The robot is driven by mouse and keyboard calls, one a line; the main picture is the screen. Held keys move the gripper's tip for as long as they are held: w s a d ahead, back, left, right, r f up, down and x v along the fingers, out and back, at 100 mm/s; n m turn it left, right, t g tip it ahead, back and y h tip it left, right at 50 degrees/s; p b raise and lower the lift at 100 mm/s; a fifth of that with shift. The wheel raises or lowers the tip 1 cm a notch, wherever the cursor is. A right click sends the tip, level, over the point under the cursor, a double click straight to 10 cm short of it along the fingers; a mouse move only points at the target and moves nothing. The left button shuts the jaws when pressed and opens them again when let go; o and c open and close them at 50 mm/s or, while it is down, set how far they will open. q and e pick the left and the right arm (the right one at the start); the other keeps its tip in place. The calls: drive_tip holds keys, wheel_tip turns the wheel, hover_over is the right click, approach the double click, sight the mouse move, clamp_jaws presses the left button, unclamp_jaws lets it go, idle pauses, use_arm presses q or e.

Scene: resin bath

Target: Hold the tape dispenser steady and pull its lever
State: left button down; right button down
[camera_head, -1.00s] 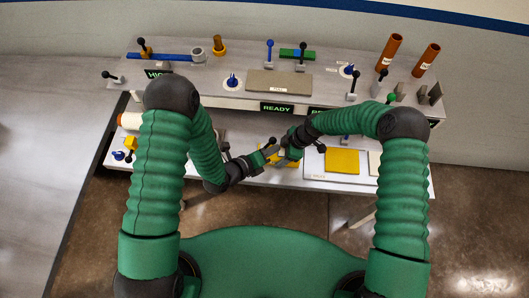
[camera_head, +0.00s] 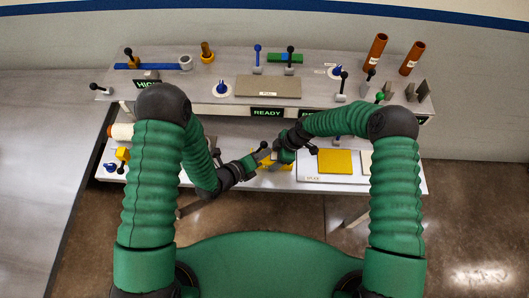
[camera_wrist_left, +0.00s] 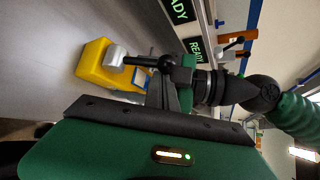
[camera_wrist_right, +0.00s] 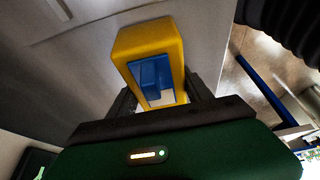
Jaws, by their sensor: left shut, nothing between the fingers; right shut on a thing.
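The tape dispenser (camera_wrist_right: 150,45) is a yellow block with a blue insert, seen between my right gripper's fingers (camera_wrist_right: 160,101) in the right wrist view. In the head view, the right gripper (camera_head: 281,157) covers much of the dispenser (camera_head: 265,163). In the left wrist view, the dispenser (camera_wrist_left: 93,64) carries a grey block with a black lever (camera_wrist_left: 140,61) ending in a ball. My left gripper (camera_wrist_left: 162,88) is shut and empty close beside the lever. Whether it touches the lever is unclear. In the head view, the left gripper (camera_head: 259,156) is just left of the dispenser.
The raised back shelf holds a grey plate (camera_head: 268,87), several levers and knobs, and two orange tubes (camera_head: 375,50). Its front edge bears a READY sign (camera_head: 267,112). A yellow pad (camera_head: 335,161) lies to the right on the lower shelf. A white roll (camera_head: 122,132) sits left.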

sight(261, 147)
use_arm(q)
drive_tip(key=shift+a, duration=0.1)
drive_tip(key=shift+w+a+r+n+t+h, duration=0.15)
drive_tip(key=shift+a+n+t+h, duration=0.15)
drive_tip(key=shift+a+n+h, duration=0.25)
use_arm(e)
drive_tip(key=shift+d, duration=0.1)
use_arm(q)
drive_tip(key=shift+a+r+n+t+h, duration=0.1)
drive_tip(key=shift+a+n+t+h, duration=0.3)
drive_tip(key=shift+h, duration=0.55)
drive_tip(key=shift+a+n+h, duration=0.5)
drive_tip(key=shift+a+n, duration=0.1)
drive_tip(key=shift+n, duration=0.05)
drive_tip(key=shift+a, duration=1.25)
drive_tip(key=shift+a+f, duration=0.15)
drive_tip(key=shift+f, duration=0.05)
